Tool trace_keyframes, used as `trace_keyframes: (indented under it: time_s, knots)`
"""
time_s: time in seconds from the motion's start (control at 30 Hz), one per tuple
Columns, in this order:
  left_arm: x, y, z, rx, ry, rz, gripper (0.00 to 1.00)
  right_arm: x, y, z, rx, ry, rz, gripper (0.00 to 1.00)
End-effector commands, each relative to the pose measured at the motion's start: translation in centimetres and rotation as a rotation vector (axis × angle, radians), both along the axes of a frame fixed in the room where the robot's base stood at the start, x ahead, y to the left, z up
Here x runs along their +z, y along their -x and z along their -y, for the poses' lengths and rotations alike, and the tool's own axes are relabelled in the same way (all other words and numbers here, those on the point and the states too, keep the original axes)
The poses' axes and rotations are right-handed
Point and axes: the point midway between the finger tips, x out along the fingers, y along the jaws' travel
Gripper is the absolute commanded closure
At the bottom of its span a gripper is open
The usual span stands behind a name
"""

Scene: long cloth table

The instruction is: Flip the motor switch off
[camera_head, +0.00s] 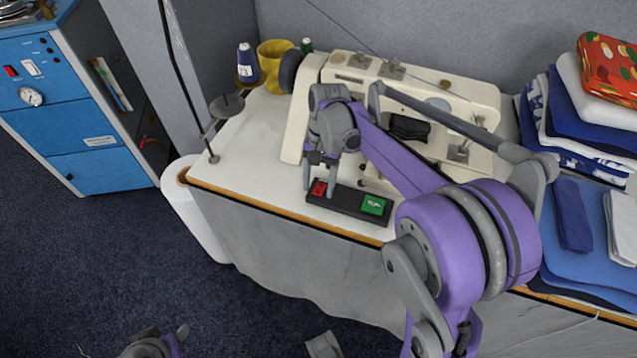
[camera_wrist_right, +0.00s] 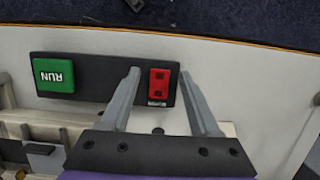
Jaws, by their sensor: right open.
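The motor switch is a small red rocker (camera_head: 319,187) on a black panel (camera_head: 345,202) at the front edge of the white table, by a cream sewing machine (camera_head: 440,95). A green RUN button (camera_head: 373,205) sits at the panel's other end; it also shows in the right wrist view (camera_wrist_right: 54,76). My right gripper (camera_head: 320,181) is open over the red end. In the right wrist view, its fingertips (camera_wrist_right: 160,75) lie either side of the red rocker (camera_wrist_right: 158,88). I cannot tell whether they touch it. My left gripper's fingers are not seen.
Folded blue cloths (camera_head: 590,235) lie at the right. A thin metal stand (camera_head: 213,125) rises at the left. The white tabletop (camera_head: 245,150) left of the panel is clear.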

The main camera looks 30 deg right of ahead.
Motion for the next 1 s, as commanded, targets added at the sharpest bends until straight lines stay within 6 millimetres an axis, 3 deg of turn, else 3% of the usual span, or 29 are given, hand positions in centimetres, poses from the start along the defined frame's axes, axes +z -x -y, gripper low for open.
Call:
trace_keyframes:
  time_s: [0.17, 0.6, 1.0]
  knots:
    - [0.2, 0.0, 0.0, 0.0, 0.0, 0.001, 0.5, 1.6, -0.3, 0.3, 0.0, 0.0, 0.0, 0.38]
    - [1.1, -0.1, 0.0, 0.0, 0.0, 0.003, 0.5, 9.4, -1.6, 1.9, 0.0, 0.0, 0.0, 0.38]
    - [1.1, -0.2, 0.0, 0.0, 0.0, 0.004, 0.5, 10.4, -1.8, 2.1, 0.0, 0.0, 0.0, 0.38]
